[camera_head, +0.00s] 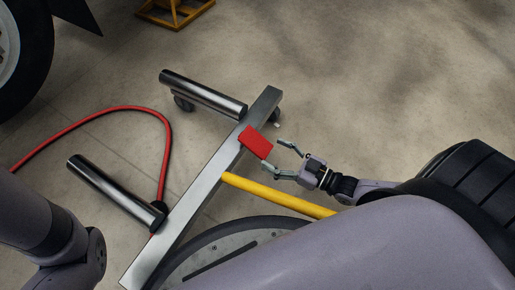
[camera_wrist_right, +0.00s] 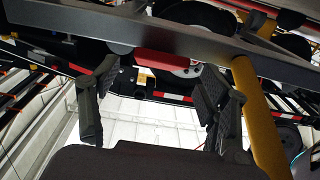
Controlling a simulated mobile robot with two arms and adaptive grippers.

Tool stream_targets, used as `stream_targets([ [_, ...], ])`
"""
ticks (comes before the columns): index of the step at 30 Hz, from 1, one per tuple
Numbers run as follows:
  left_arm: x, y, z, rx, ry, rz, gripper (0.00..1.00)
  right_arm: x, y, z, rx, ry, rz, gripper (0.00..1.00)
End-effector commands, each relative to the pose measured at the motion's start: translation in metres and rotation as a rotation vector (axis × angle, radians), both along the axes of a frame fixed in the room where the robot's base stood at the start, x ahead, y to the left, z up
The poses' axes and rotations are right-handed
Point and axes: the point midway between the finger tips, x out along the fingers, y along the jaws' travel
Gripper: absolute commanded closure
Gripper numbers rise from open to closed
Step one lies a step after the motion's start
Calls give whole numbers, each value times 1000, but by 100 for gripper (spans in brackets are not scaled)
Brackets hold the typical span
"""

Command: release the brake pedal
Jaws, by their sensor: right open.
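The red brake pedal (camera_head: 256,142) is a flat plate on the grey metal beam (camera_head: 196,198) of a wheeled frame. In the right wrist view the red pedal (camera_wrist_right: 162,60) shows beyond my fingers, below the grey beam (camera_wrist_right: 180,38). My right gripper (camera_head: 276,157) is open and empty, just right of the pedal. Its fingers show at both sides in the wrist view (camera_wrist_right: 152,92). I cannot tell whether a fingertip touches the pedal. My left arm shows at the lower left, but its gripper is out of view.
A yellow bar (camera_head: 280,194) runs from the beam, close below my right gripper. Two metal rollers (camera_head: 203,93) (camera_head: 115,190) stick out left. A red hose (camera_head: 130,109) curves over the floor. A wheel (camera_head: 22,55) stands at upper left, a yellow stand (camera_head: 176,12) at the top.

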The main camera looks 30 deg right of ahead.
Motion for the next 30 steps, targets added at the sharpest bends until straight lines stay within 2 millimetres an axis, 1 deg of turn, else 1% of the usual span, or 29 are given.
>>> stream_targets([
  [1,0,0,-12,0,0,0,61,10,7,-4,2,-5,2,30],
  [3,0,0,-18,0,0,0,61,22,14,-4,1,-5,1,30],
  [6,0,0,-26,0,-1,0,61,36,22,-3,1,-4,1,30],
  [10,0,0,-33,1,-1,0,61,48,30,-2,1,-3,1,30],
  [15,0,0,-35,1,-1,0,61,54,34,0,0,-1,0,30],
  [22,0,0,-34,1,-1,0,61,55,34,0,-1,-1,0,30],
  [30,0,0,-34,1,-1,0,61,54,34,0,-1,-1,0,47],
])
